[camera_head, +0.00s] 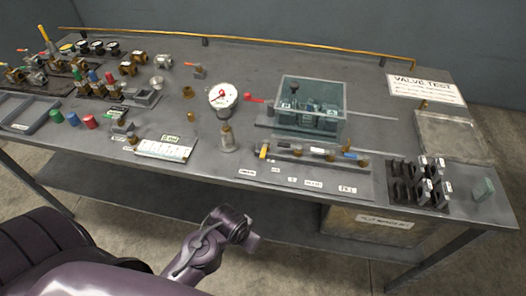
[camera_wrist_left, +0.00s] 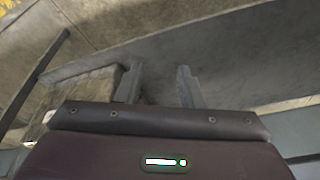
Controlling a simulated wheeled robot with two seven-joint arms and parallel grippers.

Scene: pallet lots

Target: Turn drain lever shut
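A red lever (camera_head: 254,99) sticks out from the left side of a clear teal-tinted tank (camera_head: 312,98) on the bench. It lies roughly level beside a round white gauge (camera_head: 222,96). I cannot tell from its markings whether it is the drain lever. My left gripper (camera_head: 253,243) is in front of the bench, below its top and well away from the lever. In the left wrist view its two fingers (camera_wrist_left: 159,84) are apart with nothing between them. My right gripper is not in view.
The metal bench (camera_head: 215,165) carries a row of small coloured-handle valves (camera_head: 312,153) before the tank, black racks (camera_head: 420,185) and an empty tray (camera_head: 450,138) at right, and several valves at left. A brass rail (camera_head: 270,42) runs along the back. A box (camera_head: 370,225) sits underneath.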

